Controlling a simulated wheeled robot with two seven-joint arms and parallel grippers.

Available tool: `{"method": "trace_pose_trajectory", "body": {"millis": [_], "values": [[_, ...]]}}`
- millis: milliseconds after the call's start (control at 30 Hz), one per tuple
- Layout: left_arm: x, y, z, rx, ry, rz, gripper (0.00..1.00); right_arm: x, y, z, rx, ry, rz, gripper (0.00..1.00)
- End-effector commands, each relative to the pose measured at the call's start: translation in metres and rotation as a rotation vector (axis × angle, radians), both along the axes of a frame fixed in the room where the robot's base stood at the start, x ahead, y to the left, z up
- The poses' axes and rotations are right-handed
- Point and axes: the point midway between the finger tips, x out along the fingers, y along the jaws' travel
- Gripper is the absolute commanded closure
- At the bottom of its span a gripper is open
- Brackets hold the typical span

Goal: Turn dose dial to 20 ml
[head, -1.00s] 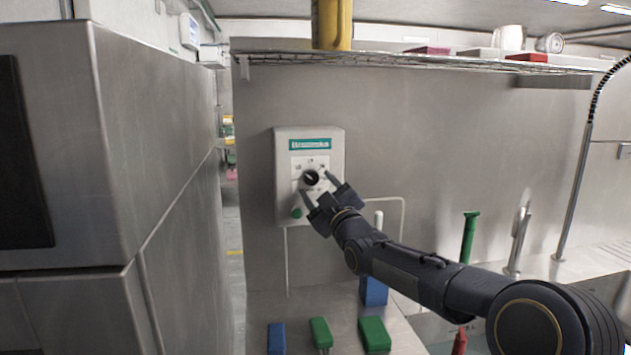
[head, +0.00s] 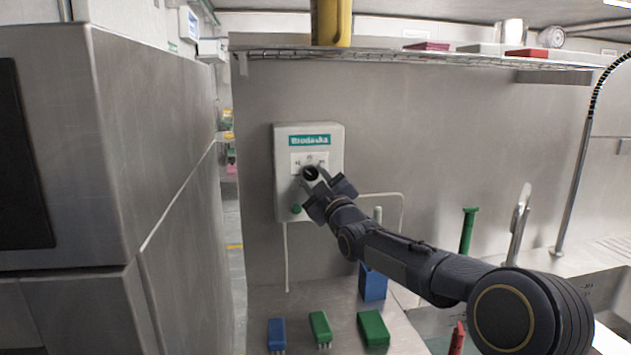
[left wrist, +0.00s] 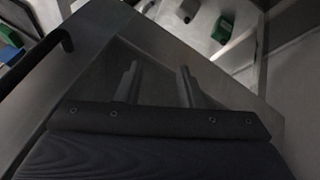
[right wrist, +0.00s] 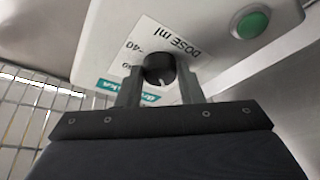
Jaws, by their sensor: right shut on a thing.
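The dose dial (head: 311,173) is a small black round knob on the front of a light grey box (head: 283,160) with a teal name label. My right gripper (head: 313,177) is shut on the dial, one finger on each side. In the right wrist view, the dial (right wrist: 158,66) sits between the fingers, with a white mark on its edge. A white scale plate (right wrist: 155,38) reads "DOSE ml" and "40"; the other numbers are hidden or unreadable. My left gripper (left wrist: 157,78) shows only in the left wrist view, open and empty, its fingers apart.
A green button (head: 296,209) is on the box below the dial. A wire shelf (head: 400,58) runs above. A large steel cabinet (head: 150,150) stands at left, a sink and tap (head: 519,225) at right.

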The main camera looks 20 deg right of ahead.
Motion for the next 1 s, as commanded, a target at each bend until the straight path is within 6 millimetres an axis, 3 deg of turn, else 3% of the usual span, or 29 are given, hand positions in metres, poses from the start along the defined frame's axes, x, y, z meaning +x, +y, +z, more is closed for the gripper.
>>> {"method": "trace_pose_trajectory", "body": {"millis": [267,600,1000], "values": [[0.0,0.0,-0.023,0.0,0.0,0.0,0.66,0.0,0.002,-0.006,0.084,-0.023,0.002,0.89],[0.0,0.0,-0.059,0.0,0.0,0.0,0.66,0.001,0.005,-0.006,0.351,-0.091,0.004,0.89],[0.0,0.0,-0.061,0.0,0.0,0.0,0.66,0.002,0.008,-0.003,0.666,-0.17,0.001,0.89]]}}
